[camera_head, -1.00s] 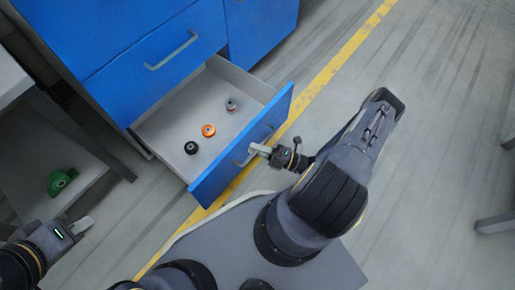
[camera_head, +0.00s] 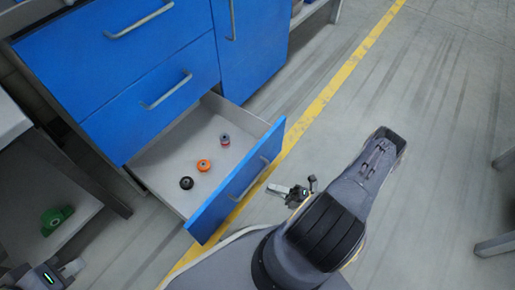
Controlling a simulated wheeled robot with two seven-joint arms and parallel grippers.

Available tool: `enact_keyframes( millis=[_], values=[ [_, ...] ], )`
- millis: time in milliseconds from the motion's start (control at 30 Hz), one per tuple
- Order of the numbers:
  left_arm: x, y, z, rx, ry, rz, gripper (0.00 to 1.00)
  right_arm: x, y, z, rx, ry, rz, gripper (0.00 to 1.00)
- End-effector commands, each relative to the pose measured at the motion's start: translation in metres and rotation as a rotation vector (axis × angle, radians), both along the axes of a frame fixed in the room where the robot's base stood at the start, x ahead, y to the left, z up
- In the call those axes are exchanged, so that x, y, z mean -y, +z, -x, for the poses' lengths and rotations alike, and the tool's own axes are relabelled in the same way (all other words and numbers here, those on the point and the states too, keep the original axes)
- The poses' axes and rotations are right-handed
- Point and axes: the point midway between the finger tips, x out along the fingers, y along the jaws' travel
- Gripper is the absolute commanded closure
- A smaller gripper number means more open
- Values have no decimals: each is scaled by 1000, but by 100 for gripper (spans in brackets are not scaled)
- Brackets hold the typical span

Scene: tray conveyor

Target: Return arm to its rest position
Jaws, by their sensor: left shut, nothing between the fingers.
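My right gripper (camera_head: 277,189) is off the drawer handle, just to the right of the open drawer's front (camera_head: 238,183). Its fingers are small and seen at an angle, so whether they are apart is unclear. My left gripper (camera_head: 72,268) is at the bottom left corner, shut and empty, away from the cabinet. My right arm's dark grey links reach in from the bottom right.
The blue cabinet (camera_head: 70,60) has its lower drawer pulled out, holding a black ring (camera_head: 186,183), an orange ring (camera_head: 204,166) and a grey-red part (camera_head: 225,140). A green part (camera_head: 56,219) lies on the left shelf.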

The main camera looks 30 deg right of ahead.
Motion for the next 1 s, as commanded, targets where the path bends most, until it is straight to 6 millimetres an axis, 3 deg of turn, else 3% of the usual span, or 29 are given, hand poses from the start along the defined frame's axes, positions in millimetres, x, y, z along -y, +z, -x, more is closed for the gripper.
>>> enact_keyframes(
  millis=[233,367,700,1000],
  values=[
    [0,0,0,0,0,0,100,0,2,-1,5,6,8,68],
    [0,0,0,0,0,0,100,5,18,-8,52,66,89,68],
    [0,0,0,0,0,0,100,4,126,-38,437,456,596,68],
    [0,0,0,0,0,0,100,-19,219,-38,905,792,1026,68]
  ],
)
